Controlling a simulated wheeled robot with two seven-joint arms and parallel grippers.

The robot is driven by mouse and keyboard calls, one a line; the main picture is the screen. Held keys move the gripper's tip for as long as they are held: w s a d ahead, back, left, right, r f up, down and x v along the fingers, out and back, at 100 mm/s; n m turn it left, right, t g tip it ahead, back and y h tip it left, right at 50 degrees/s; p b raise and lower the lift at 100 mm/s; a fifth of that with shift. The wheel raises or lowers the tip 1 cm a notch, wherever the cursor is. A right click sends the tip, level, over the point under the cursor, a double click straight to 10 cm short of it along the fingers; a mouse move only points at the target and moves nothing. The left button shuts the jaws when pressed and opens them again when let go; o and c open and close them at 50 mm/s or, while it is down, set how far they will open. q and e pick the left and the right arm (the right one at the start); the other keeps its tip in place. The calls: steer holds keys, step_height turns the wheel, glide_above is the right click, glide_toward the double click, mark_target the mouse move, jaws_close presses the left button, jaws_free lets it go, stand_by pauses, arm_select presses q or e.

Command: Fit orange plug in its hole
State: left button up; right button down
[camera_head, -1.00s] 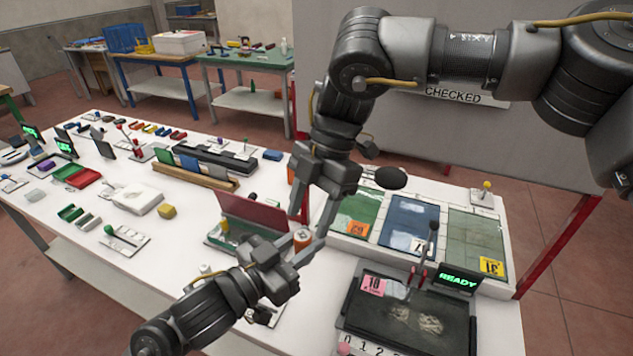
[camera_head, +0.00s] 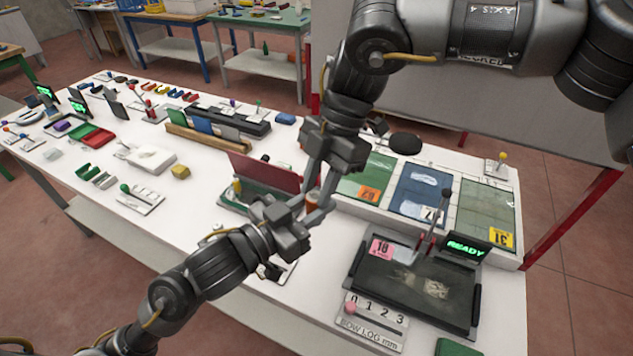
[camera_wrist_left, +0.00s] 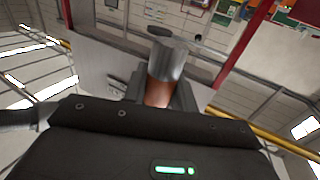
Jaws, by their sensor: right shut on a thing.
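The orange plug (camera_head: 312,200) is a small orange cylinder, partly hidden between my two grippers above the table. My right gripper (camera_head: 312,190) reaches down from above and is shut on it. My left gripper (camera_head: 318,212) comes from the lower left, with its fingers beside the plug. In the left wrist view an orange-brown cylinder (camera_wrist_left: 159,93) with a grey metallic far end stands between the left fingers. Whether those fingers press on it cannot be told. I cannot make out the plug's hole.
A dark red upright panel (camera_head: 265,172) on a green base stands just left of the grippers. A black tray machine (camera_head: 415,290) with a lever and a READY display (camera_head: 465,248) is at right. Green and blue glass plates (camera_head: 418,192) lie behind it. Several small tools cover the table's left.

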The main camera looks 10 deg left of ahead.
arm_select(q)
steer(key=o, duration=0.5)
